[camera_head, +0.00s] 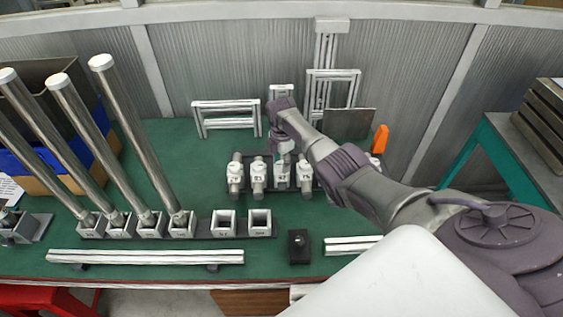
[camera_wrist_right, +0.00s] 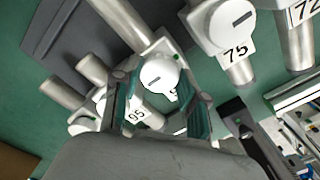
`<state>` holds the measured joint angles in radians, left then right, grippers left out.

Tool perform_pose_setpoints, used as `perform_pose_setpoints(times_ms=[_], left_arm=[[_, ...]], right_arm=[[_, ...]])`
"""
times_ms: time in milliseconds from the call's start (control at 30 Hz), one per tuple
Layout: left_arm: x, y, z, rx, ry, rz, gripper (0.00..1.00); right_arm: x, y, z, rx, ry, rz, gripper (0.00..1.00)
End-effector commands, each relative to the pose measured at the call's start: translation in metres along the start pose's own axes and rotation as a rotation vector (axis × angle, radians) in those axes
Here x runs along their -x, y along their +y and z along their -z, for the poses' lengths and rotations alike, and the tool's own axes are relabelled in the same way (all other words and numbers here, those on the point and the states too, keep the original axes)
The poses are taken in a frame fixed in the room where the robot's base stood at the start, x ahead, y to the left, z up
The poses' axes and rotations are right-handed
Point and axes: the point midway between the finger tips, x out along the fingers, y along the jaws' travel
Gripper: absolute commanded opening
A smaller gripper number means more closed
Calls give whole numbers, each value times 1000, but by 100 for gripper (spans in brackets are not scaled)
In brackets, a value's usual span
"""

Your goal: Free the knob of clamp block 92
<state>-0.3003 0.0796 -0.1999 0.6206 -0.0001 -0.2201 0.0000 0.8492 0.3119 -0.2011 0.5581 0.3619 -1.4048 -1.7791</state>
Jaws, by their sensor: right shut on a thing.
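Several clamp blocks with white knobs stand in a row on the green table in the head view, including one near the left (camera_head: 258,175). My right gripper (camera_head: 283,150) reaches down over the row from behind. In the right wrist view its fingers (camera_wrist_right: 158,98) are shut around a round white knob (camera_wrist_right: 158,76) with a dark slot. That block's number is partly hidden, so I cannot tell whether it is 92. A label reading 05 or 50 (camera_wrist_right: 137,114) shows beside it. Blocks marked 75 (camera_wrist_right: 236,52) and 72 (camera_wrist_right: 304,14) stand apart to the right. My left gripper is not in view.
Tall metal tubes (camera_head: 135,125) stand in square sockets at left, with two empty sockets (camera_head: 260,222) beside them. A long rail (camera_head: 145,257) lies along the front edge. White frames (camera_head: 227,117) and an orange object (camera_head: 380,138) stand behind the row.

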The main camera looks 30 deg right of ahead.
Motion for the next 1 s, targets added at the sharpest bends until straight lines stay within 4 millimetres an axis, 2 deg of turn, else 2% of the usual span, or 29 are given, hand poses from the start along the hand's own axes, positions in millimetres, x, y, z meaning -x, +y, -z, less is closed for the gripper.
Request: perform_pose_setpoints(times_ms=[400,433,567,867,1000], left_arm=[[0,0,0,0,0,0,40],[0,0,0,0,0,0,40],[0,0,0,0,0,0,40],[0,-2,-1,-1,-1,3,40],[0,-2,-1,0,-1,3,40]], right_arm=[[1,1,0,11,-1,-3,8],[1,1,0,11,-1,-3,44],[1,1,0,10,-1,-2,66],[0,0,0,9,-1,0,68],[8,1,0,9,-1,-2,68]])
